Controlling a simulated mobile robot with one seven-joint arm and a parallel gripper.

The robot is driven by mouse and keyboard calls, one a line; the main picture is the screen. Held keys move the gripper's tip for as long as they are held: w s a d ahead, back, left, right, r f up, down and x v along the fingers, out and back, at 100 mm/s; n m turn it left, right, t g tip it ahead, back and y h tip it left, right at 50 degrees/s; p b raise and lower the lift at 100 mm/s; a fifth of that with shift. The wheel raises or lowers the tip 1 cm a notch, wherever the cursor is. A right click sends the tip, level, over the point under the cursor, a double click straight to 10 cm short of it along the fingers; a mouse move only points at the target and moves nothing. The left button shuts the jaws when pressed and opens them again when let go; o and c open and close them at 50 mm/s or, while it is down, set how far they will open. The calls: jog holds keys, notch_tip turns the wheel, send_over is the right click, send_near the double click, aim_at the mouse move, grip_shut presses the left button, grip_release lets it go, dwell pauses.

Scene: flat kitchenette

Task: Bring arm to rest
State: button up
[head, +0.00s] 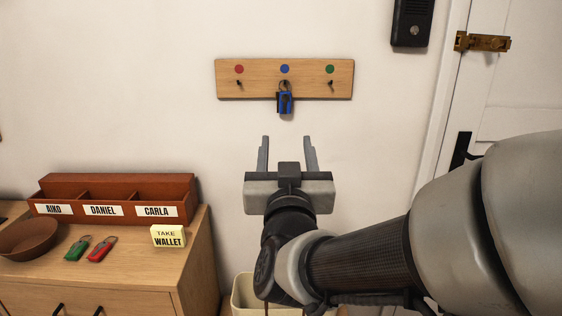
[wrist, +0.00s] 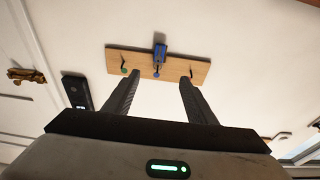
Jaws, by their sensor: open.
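My gripper (head: 287,155) is open and empty, raised in front of the wall below the wooden key board. Its two fingers also show apart in the wrist view (wrist: 157,100). The key board (head: 230,80) has red, blue and green dots with a hook under each. A blue key fob (head: 285,102) hangs from the middle hook under the blue dot, above my gripper and apart from it. In the wrist view the board (wrist: 190,68) appears upside down, with the blue fob (wrist: 160,50) at its middle.
A wooden cabinet (head: 130,265) at left bears a red-brown sorter (head: 120,190), a brown bowl (head: 28,238), a green fob (head: 77,248), a red fob (head: 101,249) and a yellow note block (head: 168,236). A bin (head: 243,295) stands below my arm. A white door (head: 510,100) is at right.

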jog(key=s+d+f+g, duration=0.6)
jog(key=s+f+g, duration=0.1)
jog(key=s, duration=0.2)
jog(key=s+d+f+g, duration=0.6)
jog(key=s+f+g, duration=0.1)
jog(key=s, duration=0.2)
notch_tip(320, 180, up, 27)
jog(key=s+p, duration=0.2)
jog(key=p, duration=2.5)
jog(key=shift+d+g+p, duration=0.3)
jog(key=shift+p, duration=0.1)
